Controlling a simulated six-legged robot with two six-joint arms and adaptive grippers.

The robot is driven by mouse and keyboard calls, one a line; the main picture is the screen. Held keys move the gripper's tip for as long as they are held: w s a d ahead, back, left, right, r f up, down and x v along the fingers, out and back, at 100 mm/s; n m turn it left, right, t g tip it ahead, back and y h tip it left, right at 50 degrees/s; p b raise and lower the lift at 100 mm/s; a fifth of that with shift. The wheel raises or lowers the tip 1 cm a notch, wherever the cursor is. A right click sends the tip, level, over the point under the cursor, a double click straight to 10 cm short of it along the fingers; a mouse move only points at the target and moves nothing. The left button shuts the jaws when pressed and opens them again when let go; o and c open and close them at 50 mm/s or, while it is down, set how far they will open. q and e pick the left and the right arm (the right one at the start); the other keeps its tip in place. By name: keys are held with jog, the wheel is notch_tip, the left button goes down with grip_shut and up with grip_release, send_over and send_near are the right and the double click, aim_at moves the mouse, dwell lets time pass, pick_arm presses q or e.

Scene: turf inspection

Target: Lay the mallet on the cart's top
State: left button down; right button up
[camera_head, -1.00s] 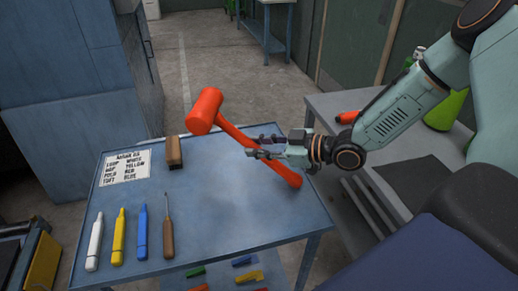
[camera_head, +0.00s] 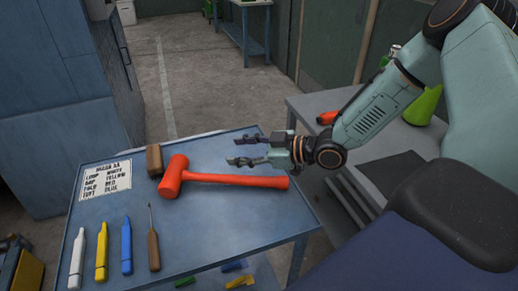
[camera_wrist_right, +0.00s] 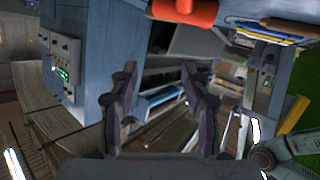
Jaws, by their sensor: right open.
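The red mallet (camera_head: 236,181) lies on the blue top of the cart (camera_head: 232,228) in the head view. Its head is at the left beside the wooden block, and its handle runs right toward the cart's right side. My right gripper (camera_head: 238,150) is open and empty, behind the handle and apart from it. In the right wrist view the open fingers (camera_wrist_right: 158,85) have nothing between them. A red rounded piece (camera_wrist_right: 185,12) shows at that view's top edge; I cannot tell for sure that it is the mallet. My left gripper is not in view.
A wooden block (camera_head: 154,161) and a printed card (camera_head: 106,180) are at the cart's back left. White, yellow and blue markers (camera_head: 126,246) and a wooden-handled tool (camera_head: 153,246) lie front left. A grey bench (camera_head: 300,104) stands right. The cart's front middle is clear.

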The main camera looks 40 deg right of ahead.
jog(key=p+v, duration=1)
jog(key=v, duration=0.2)
jog(key=shift+p, duration=0.4)
jog(key=shift+a+r, duration=0.1)
jog(key=shift+a, duration=0.05)
dwell(0.4)
